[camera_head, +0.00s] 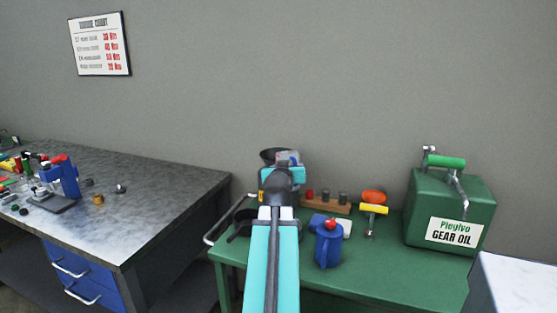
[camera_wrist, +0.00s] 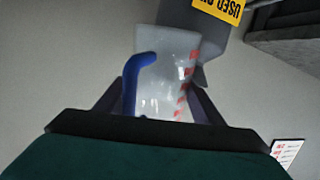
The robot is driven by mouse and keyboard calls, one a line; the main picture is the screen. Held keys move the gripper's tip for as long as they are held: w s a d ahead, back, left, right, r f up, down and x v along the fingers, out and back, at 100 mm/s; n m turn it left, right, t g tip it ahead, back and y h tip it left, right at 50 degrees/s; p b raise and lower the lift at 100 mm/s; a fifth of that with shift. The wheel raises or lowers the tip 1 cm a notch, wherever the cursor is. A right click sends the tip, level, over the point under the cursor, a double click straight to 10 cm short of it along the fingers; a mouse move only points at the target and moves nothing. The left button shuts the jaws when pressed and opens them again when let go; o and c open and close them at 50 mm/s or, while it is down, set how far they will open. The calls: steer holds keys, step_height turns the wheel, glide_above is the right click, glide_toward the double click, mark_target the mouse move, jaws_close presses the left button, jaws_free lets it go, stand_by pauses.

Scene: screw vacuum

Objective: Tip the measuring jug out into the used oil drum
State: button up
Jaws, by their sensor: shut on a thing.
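The measuring jug (camera_wrist: 163,70) is clear, with red marks and a blue handle (camera_wrist: 131,82). My gripper (camera_wrist: 158,92) is shut on it, with one dark finger on each side. In the head view a small pale part of the jug (camera_head: 288,157) shows above my wrist. The used oil drum (camera_wrist: 205,20) is grey with a yellow label, seen upside down just beyond the jug's far end. In the head view a dark funnel-like top (camera_head: 271,154) shows behind my arm, which hides most of the drum. I cannot tell whether anything is in the jug.
A green bench (camera_head: 400,262) holds a green gear oil can (camera_head: 450,205), a blue jug-like item (camera_head: 328,245), a yellow-handled tool (camera_head: 373,210) and a wooden rack (camera_head: 327,203). A grey-topped workbench (camera_head: 140,200) with tools stands at left. A white surface (camera_head: 520,285) is at lower right.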

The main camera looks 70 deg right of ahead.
steer(key=shift+s+a+f+h+b, duration=0.15)
steer(key=shift+f+h+b, duration=0.1)
steer(key=shift+f+b, duration=0.65)
steer(key=shift+a+f+h+b, duration=0.1)
steer(key=shift+f+h+b, duration=0.15)
steer(key=shift+f+b, duration=0.55)
steer(key=shift+r+t+b, duration=0.15)
steer(key=shift+t+b, duration=0.15)
steer(key=shift+b, duration=0.45)
steer(key=shift+s+a+f+m+h+b, duration=0.35)
steer(key=shift+h+b, duration=0.45)
steer(key=shift+b, duration=1.8)
steer(key=shift+r, duration=0.15)
